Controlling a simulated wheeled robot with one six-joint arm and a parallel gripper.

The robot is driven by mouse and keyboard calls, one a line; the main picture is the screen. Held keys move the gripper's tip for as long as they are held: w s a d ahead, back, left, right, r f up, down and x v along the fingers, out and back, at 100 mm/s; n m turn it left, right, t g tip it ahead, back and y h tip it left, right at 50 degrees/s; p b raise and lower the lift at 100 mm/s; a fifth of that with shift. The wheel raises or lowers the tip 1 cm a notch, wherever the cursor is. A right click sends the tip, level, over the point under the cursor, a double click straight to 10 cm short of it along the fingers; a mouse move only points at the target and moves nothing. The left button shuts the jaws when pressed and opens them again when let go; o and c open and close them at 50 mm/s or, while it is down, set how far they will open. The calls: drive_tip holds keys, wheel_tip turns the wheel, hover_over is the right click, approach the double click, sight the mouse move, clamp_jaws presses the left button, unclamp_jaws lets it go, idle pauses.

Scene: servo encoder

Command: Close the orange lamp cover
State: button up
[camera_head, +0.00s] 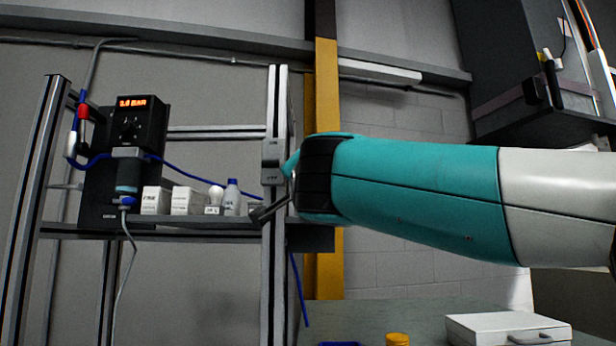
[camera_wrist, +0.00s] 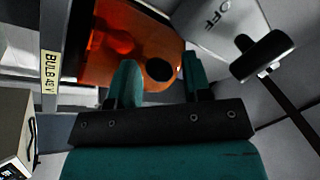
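The orange lamp cover (camera_wrist: 120,42) is a translucent orange shell in the upper middle of the wrist view, with a dark round spot (camera_wrist: 159,70) near its lower right end. My gripper (camera_wrist: 160,62) has its two teal fingers apart, one on each side of that spot. I cannot tell whether the fingers touch the cover. How far the cover is open is not clear from this angle. In the head view my teal arm reaches to the rack post, and the cover is hidden.
A grey panel marked OFF with a black lever handle (camera_wrist: 265,55) is close to the right finger. A label reading BULB (camera_wrist: 49,80) is at left. The rack shelf (camera_head: 190,222) carries white boxes, a bulb and a bottle. A white case (camera_head: 508,328) is on the table.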

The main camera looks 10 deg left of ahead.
drive_tip(key=shift+f, duration=0.15)
drive_tip(key=b+v, duration=0.9)
drive_tip(key=v, duration=0.8)
drive_tip(key=shift+s+b, duration=0.2)
drive_tip(key=shift+b, duration=0.15)
